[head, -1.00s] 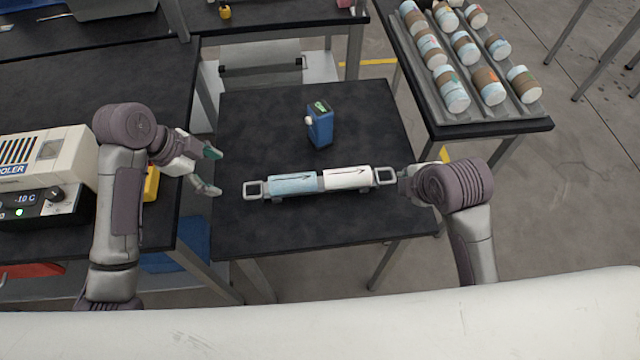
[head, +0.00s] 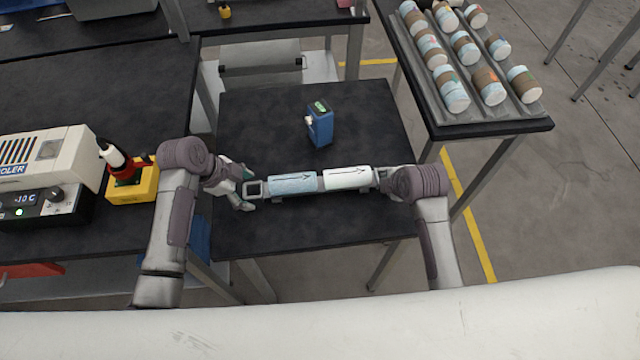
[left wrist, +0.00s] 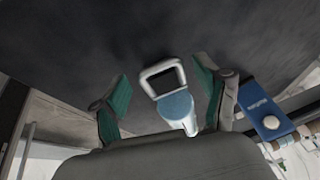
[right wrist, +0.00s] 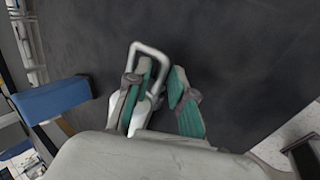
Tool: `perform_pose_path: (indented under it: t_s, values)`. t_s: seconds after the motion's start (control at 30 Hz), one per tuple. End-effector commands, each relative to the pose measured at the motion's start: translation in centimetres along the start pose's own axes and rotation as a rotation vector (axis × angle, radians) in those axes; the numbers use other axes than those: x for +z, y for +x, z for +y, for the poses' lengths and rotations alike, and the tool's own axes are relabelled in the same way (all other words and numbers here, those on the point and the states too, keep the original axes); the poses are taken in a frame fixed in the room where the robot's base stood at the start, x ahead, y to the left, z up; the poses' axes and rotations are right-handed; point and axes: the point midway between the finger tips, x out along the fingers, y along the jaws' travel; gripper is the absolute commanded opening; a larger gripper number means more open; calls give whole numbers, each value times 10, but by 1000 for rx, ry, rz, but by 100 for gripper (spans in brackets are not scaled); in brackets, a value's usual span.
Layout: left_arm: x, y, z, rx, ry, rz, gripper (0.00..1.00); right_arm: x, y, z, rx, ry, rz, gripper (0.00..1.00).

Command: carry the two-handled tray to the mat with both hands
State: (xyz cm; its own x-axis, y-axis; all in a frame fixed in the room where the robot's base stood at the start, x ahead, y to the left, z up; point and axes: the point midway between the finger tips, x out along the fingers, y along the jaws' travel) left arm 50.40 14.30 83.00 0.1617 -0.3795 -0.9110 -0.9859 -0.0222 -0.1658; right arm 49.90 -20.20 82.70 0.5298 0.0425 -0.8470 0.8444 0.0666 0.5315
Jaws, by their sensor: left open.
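The two-handled tray (head: 320,182) lies across the black table, a pale blue roll on its left half and a white one on its right. My left gripper (head: 243,187) is at the tray's left handle (head: 254,188). In the left wrist view the open fingers (left wrist: 165,92) stand apart on either side of that handle (left wrist: 152,72). My right gripper (head: 388,180) is at the right end. In the right wrist view its fingers (right wrist: 162,82) overlap the right handle (right wrist: 150,47), one within the loop; I cannot tell whether they pinch it. I cannot make out the mat.
A blue device (head: 320,128) stands behind the tray on the same table. A rack of jars (head: 480,65) is on the table at the back right. A cooler (head: 45,165) and a yellow-based item (head: 135,185) stand on the left table. The tray table's front is clear.

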Motion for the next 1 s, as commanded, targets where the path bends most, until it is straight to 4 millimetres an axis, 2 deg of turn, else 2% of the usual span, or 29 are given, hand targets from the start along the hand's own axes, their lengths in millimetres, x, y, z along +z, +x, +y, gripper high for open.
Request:
perform_pose_path:
  t_s: [0.17,0.47,0.63,0.9,0.93,1.0]
  values:
    - [0,12,0,0,0,0,74,0,12,0,-1,0,0,23]
    - [0,14,0,0,0,0,74,0,14,0,0,-1,0,23]
    - [0,14,0,0,0,0,49,0,14,0,0,-1,0,0]
    - [0,14,1,2,0,0,4,0,14,0,0,0,0,0]
    - [0,14,1,2,0,0,1,0,14,0,0,0,0,0]
    - [0,14,1,2,0,0,1,0,14,0,0,0,0,0]
